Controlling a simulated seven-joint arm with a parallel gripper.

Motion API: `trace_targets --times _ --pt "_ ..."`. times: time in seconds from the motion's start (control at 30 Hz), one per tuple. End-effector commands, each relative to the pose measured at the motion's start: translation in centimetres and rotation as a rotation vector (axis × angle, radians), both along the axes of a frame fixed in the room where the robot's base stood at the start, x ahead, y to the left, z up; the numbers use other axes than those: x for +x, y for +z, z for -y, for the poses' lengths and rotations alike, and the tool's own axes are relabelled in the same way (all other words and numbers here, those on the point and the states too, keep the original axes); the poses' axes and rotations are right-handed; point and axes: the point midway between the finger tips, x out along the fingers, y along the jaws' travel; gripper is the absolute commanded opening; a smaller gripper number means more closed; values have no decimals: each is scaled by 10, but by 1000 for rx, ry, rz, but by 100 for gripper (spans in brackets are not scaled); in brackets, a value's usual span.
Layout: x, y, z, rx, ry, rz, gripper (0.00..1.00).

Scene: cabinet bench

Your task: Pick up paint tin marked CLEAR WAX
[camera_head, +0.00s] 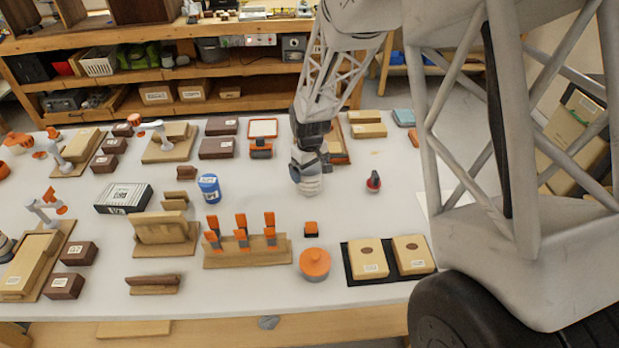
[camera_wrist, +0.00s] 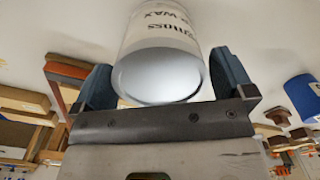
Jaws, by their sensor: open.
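The paint tin (camera_wrist: 160,70) is a pale cylinder with dark lettering; "WAX" is readable on its label in the wrist view. Its smooth grey-white end faces the wrist camera. My gripper (camera_wrist: 165,85) is open, with one dark finger on each side of the tin. I cannot tell whether either finger touches it. In the head view my gripper (camera_head: 312,160) reaches down over the tin (camera_head: 308,186), which stands on the white table and is partly hidden by the gripper.
A blue can (camera_head: 209,188) stands to the left. A wooden rack with orange-handled tools (camera_head: 247,250) and an orange-lidded pot (camera_head: 314,264) are nearer the front. A small red-and-dark object (camera_head: 374,181) sits to the right.

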Motion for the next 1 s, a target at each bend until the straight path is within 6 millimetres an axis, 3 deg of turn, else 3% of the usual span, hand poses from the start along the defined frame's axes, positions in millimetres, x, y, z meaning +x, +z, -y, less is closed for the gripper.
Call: trace_targets --times 0.23,0.8,1.0 --pt "0 -21 0 -1 0 -1 100" --pt "0 -22 0 0 0 0 100" --pt "0 -22 0 0 0 0 71"
